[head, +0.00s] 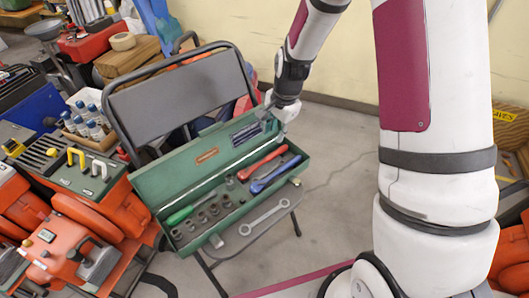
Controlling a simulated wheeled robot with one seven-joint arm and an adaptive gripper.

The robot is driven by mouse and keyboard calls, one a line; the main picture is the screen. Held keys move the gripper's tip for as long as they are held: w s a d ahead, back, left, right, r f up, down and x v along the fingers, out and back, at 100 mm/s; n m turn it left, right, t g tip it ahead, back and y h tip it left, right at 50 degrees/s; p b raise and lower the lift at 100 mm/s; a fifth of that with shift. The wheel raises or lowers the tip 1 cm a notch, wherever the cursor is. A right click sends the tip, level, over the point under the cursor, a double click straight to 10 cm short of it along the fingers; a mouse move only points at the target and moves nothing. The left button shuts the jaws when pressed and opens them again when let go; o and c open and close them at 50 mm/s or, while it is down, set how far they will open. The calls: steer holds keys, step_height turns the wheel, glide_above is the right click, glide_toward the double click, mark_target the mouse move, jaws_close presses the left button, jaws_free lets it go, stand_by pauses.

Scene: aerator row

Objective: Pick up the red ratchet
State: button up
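A red-handled tool, which looks like the red ratchet (262,164), lies in the open green toolbox (160,208), toward its right end. A blue-handled tool (274,176) lies close beside it, on the near side. The toolbox sits on the seat of a folding chair. My gripper (267,113) is above the far right part of the toolbox, beyond the red ratchet and apart from it. The gripper is small and partly hidden by its own wrist, so whether the fingers are open or shut is unclear.
A green-handled screwdriver (182,214) and several sockets (207,215) lie in the toolbox's left part. A wrench (263,218) lies on the seat in front. The chair back (182,98) rises behind the box.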

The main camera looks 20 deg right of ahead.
steer(key=f, duration=0.1)
steer(key=b, duration=0.3)
glide_above(269, 156)
steer(key=f, duration=0.8)
steer(key=shift+s+d+f, duration=0.2)
steer(key=shift+s, duration=0.15)
steer(key=f, duration=0.1)
steer(key=f+b, duration=0.1)
steer(key=f, duration=0.1)
steer(key=f+b, duration=0.1)
steer(key=f, duration=0.1)
steer(key=shift+w+a, duration=0.2)
steer(key=shift+w, duration=0.05)
jaws_close()
